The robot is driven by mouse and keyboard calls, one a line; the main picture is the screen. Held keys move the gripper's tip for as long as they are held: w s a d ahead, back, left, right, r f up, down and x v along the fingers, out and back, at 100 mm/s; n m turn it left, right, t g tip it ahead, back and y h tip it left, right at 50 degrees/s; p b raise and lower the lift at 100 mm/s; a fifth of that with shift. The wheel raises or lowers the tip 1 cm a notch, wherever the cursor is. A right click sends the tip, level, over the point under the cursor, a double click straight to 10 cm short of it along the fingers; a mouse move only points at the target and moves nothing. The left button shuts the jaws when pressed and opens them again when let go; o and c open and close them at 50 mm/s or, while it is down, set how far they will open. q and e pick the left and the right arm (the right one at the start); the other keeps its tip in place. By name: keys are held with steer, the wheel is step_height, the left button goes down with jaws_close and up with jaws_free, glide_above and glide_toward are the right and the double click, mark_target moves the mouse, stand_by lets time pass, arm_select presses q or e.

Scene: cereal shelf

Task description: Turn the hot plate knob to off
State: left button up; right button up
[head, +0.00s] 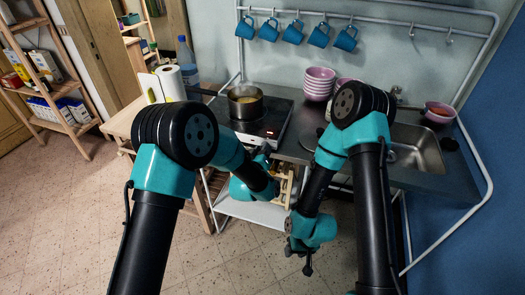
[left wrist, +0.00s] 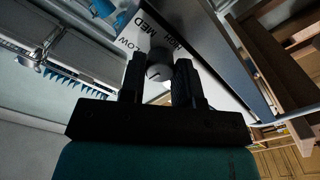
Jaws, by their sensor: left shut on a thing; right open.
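The hot plate (head: 274,116) sits on the counter with a dark pot (head: 245,104) on it. A small red light shows near its front edge. In the left wrist view the grey round knob (left wrist: 157,72) is on the hot plate's front panel (left wrist: 150,38), beside the labels LOW, MED and HIGH. The two black fingers of my left gripper (left wrist: 160,66) are closed on either side of the knob. In the head view my left arm hides the knob and those fingers. My right gripper (head: 308,266) hangs open and empty, low in front of the counter.
Pink bowls (head: 318,84) are stacked right of the hot plate, with a sink (head: 415,150) further right. Blue mugs (head: 293,32) hang above. A paper towel roll (head: 170,83) and a bottle (head: 186,60) stand left. The floor in front is clear.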

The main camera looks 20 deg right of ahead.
arm_select(q)
steer(key=shift+n, duration=0.5)
steer(key=o, duration=0.9)
steer(key=shift+o, duration=0.2)
steer(key=v, duration=1.7)
steer(key=shift+s, duration=0.25)
steer(key=shift+a, duration=0.15)
